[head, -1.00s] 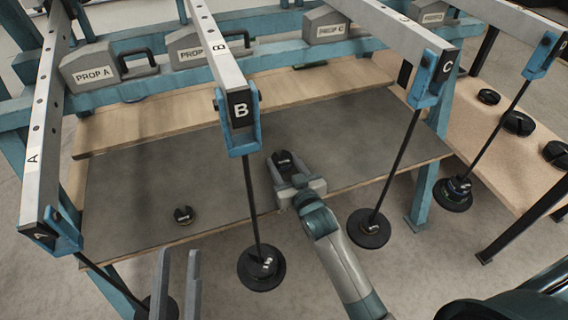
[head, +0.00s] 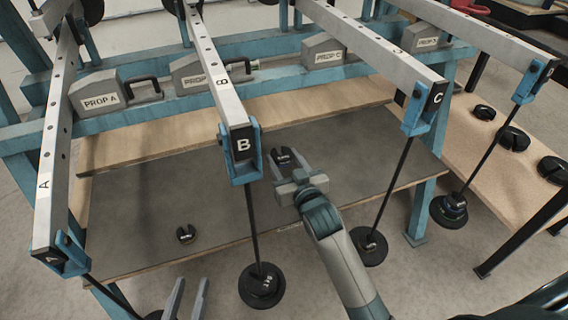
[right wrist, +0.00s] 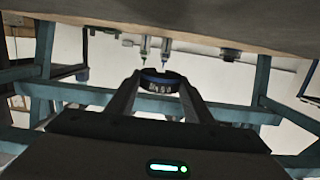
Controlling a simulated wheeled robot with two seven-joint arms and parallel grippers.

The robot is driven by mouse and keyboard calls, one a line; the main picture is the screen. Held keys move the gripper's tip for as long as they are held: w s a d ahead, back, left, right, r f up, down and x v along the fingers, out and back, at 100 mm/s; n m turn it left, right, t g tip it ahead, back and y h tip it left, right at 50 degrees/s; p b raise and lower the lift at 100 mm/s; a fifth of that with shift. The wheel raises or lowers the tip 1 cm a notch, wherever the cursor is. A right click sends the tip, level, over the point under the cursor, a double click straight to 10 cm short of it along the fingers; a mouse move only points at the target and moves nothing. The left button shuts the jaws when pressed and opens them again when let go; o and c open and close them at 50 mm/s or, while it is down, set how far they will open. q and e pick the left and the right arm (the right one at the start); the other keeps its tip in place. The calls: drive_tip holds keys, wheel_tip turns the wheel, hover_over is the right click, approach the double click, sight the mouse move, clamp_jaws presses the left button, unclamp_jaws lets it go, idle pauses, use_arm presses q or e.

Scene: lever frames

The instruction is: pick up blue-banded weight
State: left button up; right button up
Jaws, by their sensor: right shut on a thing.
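The blue-banded weight (right wrist: 158,82) is a small dark disc with a blue band, between the fingers of my right gripper in the right wrist view. In the head view my right gripper (head: 289,165) is shut on this dark weight (head: 283,155) over the grey mat, right of beam B's end. It appears raised off the mat, though the gap is hard to judge. My left gripper (head: 187,297) is at the bottom of the head view, fingers apart and empty. Another small dark weight (head: 185,234) lies on the mat's left part.
Lever beams A (head: 45,190), B (head: 215,75) and C (head: 385,45) reach over the table with hanging rods and discs. The B hanger disc (head: 261,285) and C hanger disc (head: 369,246) flank my right arm. More dark weights (head: 513,139) sit on the right shelf.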

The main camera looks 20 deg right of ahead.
sight(284, 158)
use_arm(q)
drive_tip(key=shift+f, duration=0.1)
use_arm(e)
drive_tip(key=shift+r, duration=0.15)
idle(0.4)
